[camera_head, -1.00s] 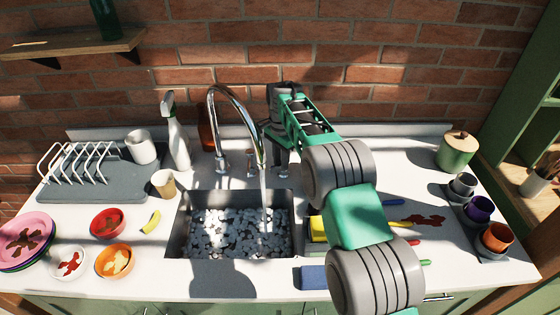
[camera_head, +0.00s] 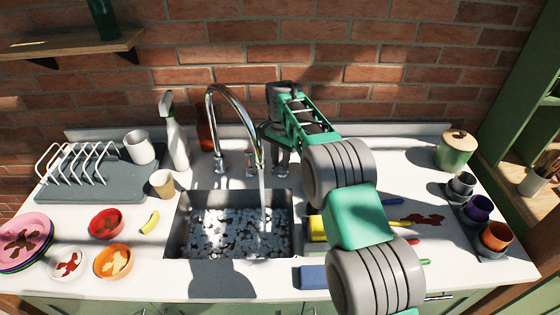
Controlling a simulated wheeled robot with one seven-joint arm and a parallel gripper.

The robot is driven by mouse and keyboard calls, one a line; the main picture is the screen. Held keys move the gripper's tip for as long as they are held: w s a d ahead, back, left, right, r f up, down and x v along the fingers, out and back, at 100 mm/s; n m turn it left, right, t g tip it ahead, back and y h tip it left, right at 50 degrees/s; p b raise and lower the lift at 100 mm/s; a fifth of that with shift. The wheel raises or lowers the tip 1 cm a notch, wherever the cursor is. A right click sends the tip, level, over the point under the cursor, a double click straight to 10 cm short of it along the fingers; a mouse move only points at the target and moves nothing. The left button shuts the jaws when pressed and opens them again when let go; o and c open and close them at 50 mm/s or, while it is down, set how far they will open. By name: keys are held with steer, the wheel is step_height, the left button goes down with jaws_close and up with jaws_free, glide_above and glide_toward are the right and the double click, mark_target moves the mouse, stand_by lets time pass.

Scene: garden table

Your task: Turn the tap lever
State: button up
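The chrome tap (camera_head: 213,112) arches over the sink from the back of the counter. A stream of water (camera_head: 262,196) falls from its spout into the basin. Short chrome fittings (camera_head: 250,162) stand on the counter behind the basin, on either side of the spout; I cannot tell which part is the lever. My gripper (camera_head: 272,138) points down behind and right of the spout, close to the right-hand chrome fitting (camera_head: 282,168). Its fingers are small, dark and partly hidden, so neither their opening nor any contact is clear.
The sink (camera_head: 176,226) holds many pale pieces. A spray bottle (camera_head: 178,145), brown cup (camera_head: 162,183) and dish rack (camera_head: 75,166) stand left. A yellow sponge (camera_head: 317,229) and blue block (camera_head: 313,277) lie right of the sink, near my arm. Cups and a green canister (camera_head: 456,152) stand far right.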

step_height(320, 180, up, 8)
steer(key=shift+f+b, duration=0.1)
steer(key=shift+b, duration=0.55)
